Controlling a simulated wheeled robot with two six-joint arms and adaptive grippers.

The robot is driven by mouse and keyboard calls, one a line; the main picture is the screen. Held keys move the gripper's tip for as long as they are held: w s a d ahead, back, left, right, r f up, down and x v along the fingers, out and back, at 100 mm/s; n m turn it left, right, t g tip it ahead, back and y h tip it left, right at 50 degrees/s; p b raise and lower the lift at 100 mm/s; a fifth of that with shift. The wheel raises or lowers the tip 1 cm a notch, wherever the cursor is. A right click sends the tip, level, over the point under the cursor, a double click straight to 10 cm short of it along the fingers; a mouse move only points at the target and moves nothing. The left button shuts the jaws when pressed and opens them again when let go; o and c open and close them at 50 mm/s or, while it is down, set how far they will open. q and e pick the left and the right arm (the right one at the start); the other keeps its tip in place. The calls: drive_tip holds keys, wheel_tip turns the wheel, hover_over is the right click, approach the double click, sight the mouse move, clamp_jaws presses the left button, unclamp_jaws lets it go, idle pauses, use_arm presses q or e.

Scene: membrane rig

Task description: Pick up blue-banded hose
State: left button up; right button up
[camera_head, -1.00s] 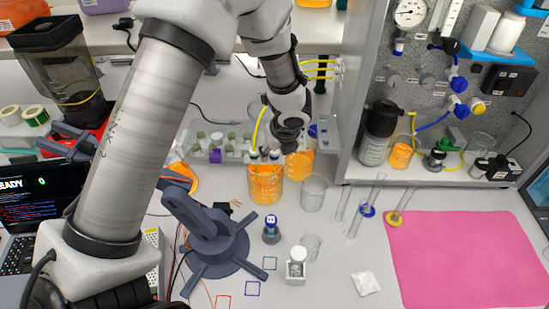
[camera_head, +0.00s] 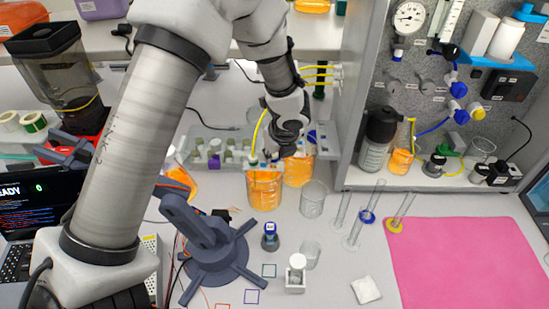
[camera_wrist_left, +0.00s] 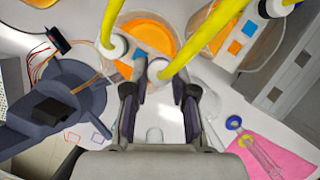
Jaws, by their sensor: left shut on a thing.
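A blue band on the held part cannot be made out. My right gripper is not in view.
A second orange beaker (camera_head: 298,174) stands close behind, and an empty glass beaker (camera_head: 313,200) is just right. A dark stand (camera_head: 215,250) is front left. Glass cylinders (camera_head: 355,235) stand by the pink mat (camera_head: 460,260). The rig panel (camera_head: 425,75) rises at right.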

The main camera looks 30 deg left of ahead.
use_arm(q)
wheel_tip(320, 180, up, 17)
drive_tip(key=shift+f, duration=0.2)
clamp_jaws()
drive_tip(key=shift+r, duration=0.1)
